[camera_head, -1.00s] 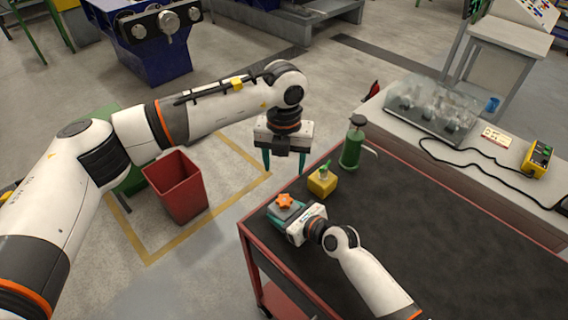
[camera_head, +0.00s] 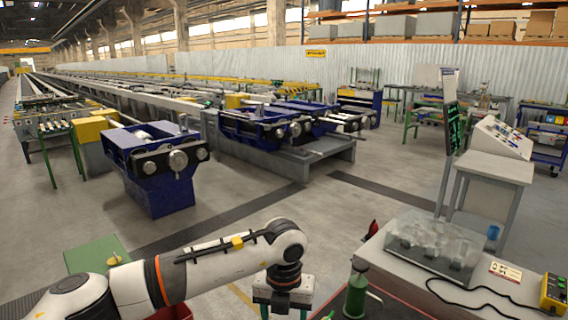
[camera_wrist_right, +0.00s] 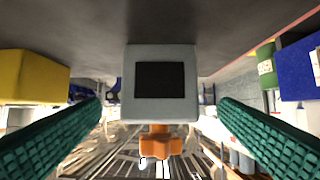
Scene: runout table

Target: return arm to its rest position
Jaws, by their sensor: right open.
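My left arm reaches in from the left in the head view. Its gripper (camera_head: 284,309) hangs at the bottom edge with its two green fingers apart and nothing seen between them; the tips are cut off. My right gripper (camera_wrist_right: 160,106) shows only in the right wrist view. Its green ribbed fingers are spread wide, one on each side. Between them is a grey block (camera_wrist_right: 160,110) with a black square face and an orange knob (camera_wrist_right: 160,143). A gap shows between each finger and the block. My right arm is outside the head view.
A green pump bottle (camera_head: 355,297) stands near the dark table's corner. A pale bench (camera_head: 440,292) holds a clear case (camera_head: 430,240), a cable and a yellow device (camera_head: 554,292). A yellow block (camera_wrist_right: 30,78) is beside my right gripper. Blue machines (camera_head: 155,170) stand beyond open floor.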

